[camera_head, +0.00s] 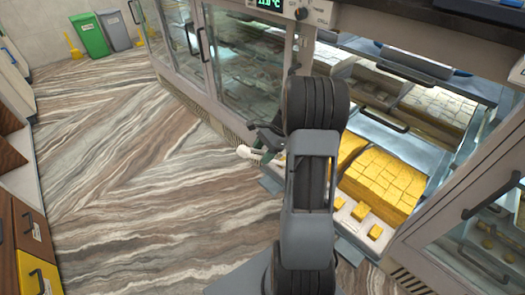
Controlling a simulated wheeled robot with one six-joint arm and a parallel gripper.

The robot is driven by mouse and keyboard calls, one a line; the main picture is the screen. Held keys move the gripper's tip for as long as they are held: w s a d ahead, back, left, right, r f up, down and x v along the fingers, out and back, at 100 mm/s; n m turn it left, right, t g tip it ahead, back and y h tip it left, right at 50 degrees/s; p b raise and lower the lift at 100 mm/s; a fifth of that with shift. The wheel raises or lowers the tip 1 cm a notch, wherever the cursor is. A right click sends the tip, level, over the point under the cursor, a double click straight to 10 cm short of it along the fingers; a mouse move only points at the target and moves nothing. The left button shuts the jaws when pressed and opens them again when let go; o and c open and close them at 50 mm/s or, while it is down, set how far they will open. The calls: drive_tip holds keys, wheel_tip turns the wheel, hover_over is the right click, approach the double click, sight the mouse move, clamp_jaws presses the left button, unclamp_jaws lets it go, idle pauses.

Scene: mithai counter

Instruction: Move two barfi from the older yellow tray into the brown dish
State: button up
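Yellow barfi (385,182), cut into squares, fill a tray in the open counter at the right. Another yellow block (350,147) lies just left of it, partly behind my arm. Loose yellow pieces (361,211) sit on a pale ledge at the front. I cannot tell which yellow batch is older; labels are unreadable. No brown dish can be made out. What seems to be my gripper (262,146) shows as a dark shape left of my arm, by the counter's front. It is largely hidden, and whether it is open or holds anything is unclear.
Glass-fronted cases (235,65) run along the back, and a glass door (490,235) is at the right. Pale sweets (438,105) lie in trays farther in. Green bin (90,36) and grey bin (115,31) stand far left. The striped floor (150,180) is clear.

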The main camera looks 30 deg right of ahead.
drive_tip(key=shift+c, duration=0.2)
drive_tip(key=shift+r, duration=0.15)
drive_tip(key=c, duration=0.9)
drive_tip(key=p, duration=1.1)
approach(238, 152)
drive_tip(key=d+f, duration=0.1)
drive_tip(key=d, duration=0.2)
drive_tip(key=shift+w+d+f, duration=0.2)
drive_tip(key=shift+w+f, duration=0.05)
drive_tip(key=shift+f, duration=0.1)
